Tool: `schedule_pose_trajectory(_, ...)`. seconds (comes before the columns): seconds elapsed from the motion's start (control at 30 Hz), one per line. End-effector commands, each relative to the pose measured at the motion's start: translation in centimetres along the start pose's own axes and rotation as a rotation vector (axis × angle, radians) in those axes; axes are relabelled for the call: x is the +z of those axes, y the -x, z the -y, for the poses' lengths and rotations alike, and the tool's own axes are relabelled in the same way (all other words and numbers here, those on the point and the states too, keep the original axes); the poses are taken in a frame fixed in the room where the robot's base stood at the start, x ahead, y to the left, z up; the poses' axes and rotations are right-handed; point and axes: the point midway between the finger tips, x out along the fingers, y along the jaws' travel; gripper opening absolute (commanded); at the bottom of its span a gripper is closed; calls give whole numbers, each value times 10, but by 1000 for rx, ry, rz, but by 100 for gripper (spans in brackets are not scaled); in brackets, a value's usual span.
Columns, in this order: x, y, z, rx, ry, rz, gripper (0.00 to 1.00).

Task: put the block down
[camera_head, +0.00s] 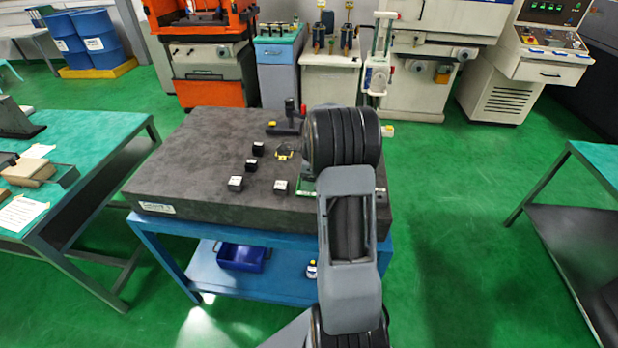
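One block (281,187) is just left of my arm, one (236,183) is near the front edge, and two more (252,165) (258,149) are farther back. I cannot tell which block the task means. My arm rises over the right part of the plate, and its dark round joint covers what is behind it. My gripper is hidden behind my arm, so I cannot see its fingers or whether it holds a block.
A black tool with a red part (288,124) and a small yellow-edged item (284,152) lie toward the back of the plate. A green-based item (306,190) is partly hidden by my arm. The plate's left half is clear. A green-topped table (85,135) stands left.

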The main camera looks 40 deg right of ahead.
Motion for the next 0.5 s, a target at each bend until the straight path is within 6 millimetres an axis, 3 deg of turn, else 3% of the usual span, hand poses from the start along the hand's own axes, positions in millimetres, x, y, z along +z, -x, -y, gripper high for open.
schedule_pose_trajectory(0.3, 1, 9, 0, -2, 0, 1, 68)
schedule_pose_trajectory(0.5, 0, 43, 1, -6, -1, 2, 68)
